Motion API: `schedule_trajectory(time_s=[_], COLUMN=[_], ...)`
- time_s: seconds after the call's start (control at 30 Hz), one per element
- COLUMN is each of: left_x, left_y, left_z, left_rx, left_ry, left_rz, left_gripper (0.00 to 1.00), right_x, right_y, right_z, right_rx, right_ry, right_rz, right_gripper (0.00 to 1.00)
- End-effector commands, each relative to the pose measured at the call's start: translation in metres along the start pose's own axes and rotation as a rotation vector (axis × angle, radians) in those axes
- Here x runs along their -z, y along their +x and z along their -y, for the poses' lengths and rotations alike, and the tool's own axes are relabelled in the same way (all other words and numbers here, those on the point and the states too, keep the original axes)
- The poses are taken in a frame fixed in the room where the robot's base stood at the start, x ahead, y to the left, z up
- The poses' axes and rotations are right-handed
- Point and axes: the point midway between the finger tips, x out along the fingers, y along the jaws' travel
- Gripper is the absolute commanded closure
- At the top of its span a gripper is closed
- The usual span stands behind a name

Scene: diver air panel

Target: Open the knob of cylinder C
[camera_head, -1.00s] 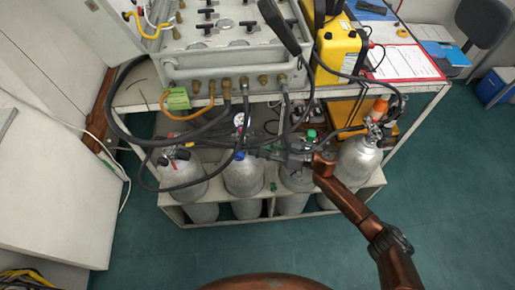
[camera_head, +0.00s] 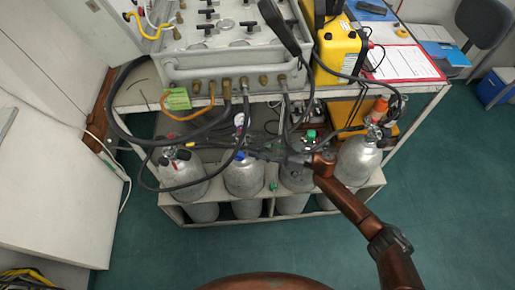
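A row of grey cylinders stands in a white rack under the panel bench: one at the left (camera_head: 184,178), one with a blue valve part (camera_head: 244,178), one behind my arm (camera_head: 296,180), and one at the right (camera_head: 357,161) with an orange top. I see no letter that marks cylinder C. My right gripper (camera_head: 258,152) points left, with its fingers at the valve and hose above the second cylinder from the left. Its fingertips are small and dark against the hoses, so I cannot tell open from shut or contact. My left gripper is not in view.
The air panel (camera_head: 225,45) with its hoses sits on the bench above. Black hoses (camera_head: 130,140) loop around the cylinder tops. A yellow case (camera_head: 339,55) and a red-edged sheet (camera_head: 403,62) lie to the right. The green floor (camera_head: 440,190) is clear at the right.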

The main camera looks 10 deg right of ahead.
Motion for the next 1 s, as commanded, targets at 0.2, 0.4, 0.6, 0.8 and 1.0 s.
schedule_trajectory(time_s=[0.2, 0.4, 0.6, 0.8, 1.0], left_x=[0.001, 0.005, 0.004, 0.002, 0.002], left_y=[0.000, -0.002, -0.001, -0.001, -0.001], left_z=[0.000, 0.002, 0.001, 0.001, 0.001], left_rx=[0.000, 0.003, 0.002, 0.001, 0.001], left_ry=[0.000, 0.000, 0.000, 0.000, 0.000], left_rz=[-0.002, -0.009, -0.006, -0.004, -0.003], left_gripper=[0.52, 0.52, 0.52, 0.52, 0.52], right_x=[0.000, 0.000, -0.001, -0.001, 0.000], right_y=[0.001, 0.000, -0.021, -0.062, -0.099], right_z=[0.000, 0.000, -0.001, -0.001, 0.000], right_rx=[0.001, 0.001, -0.003, -0.002, -0.001], right_ry=[0.000, 0.000, 0.001, 0.000, 0.001], right_rz=[0.000, 0.000, 0.002, 0.004, 0.001], right_gripper=[0.53, 0.53, 0.53, 0.53, 0.53])
